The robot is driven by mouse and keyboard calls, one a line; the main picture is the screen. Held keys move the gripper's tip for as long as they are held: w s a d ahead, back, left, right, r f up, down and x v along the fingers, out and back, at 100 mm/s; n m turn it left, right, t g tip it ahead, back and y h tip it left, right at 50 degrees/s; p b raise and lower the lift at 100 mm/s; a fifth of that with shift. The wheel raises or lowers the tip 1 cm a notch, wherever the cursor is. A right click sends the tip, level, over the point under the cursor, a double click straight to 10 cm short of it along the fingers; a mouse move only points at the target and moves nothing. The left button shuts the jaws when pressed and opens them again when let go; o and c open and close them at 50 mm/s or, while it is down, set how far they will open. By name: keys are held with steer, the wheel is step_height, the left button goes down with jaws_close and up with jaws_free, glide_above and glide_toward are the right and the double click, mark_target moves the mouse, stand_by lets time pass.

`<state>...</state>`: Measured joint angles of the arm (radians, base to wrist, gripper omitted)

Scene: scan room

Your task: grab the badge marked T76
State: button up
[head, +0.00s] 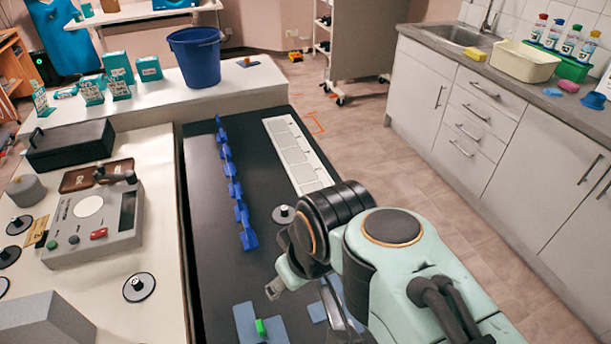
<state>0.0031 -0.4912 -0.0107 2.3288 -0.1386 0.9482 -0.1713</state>
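No marking T76 can be read in the head view, so I cannot tell which thing is the badge. Small round discs with upright knobs are the loose small pieces I see. One dark disc (282,215) is on the black table top (215,280), just left of my arm. Another disc (139,287) lies on the pale bench at the left, and several more (18,225) are at its left edge. My gripper (304,298) is over the near part of the black top, its fingers apart with nothing seen between them. My arm hides part of the table behind it.
A row of blue holders (232,180) and a white compartment strip (297,155) lie on the black top. Blue plates, one with a green block (261,327), are near my gripper. A grey control box (95,225) and blue bucket (196,57) stand left and behind.

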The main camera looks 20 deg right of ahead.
steer(key=w+d+r+t, duration=0.1)
steer(key=w+r, duration=0.1)
steer(key=w, duration=0.6)
steer(key=w+d+r+t, duration=0.2)
steer(key=w+r, duration=0.1)
steer(key=w, duration=0.6)
steer(key=w+d+f, duration=0.3)
steer(key=w+d, duration=0.2)
steer(key=w, duration=0.4)
steer(key=w+d+f+h, duration=0.1)
steer(key=w+d+f, duration=0.5)
steer(key=f, duration=0.3)
steer(key=d+f+m+g, duration=0.1)
steer(key=d+f, duration=0.1)
steer(key=f, duration=0.3)
steer(key=s+d+f+m, duration=0.1)
steer(key=d+f, duration=0.2)
steer(key=f, duration=0.2)
steer(key=d+f+g, duration=0.1)
steer(key=d+f, duration=0.1)
steer(key=f, duration=0.4)
steer(key=shift+s+d+m+g, duration=0.2)
steer(key=shift+s+m+g, duration=0.1)
steer(key=shift+s+m, duration=0.1)
steer(key=x, duration=0.6)
steer(key=shift+a+r, duration=0.1)
jaws_close()
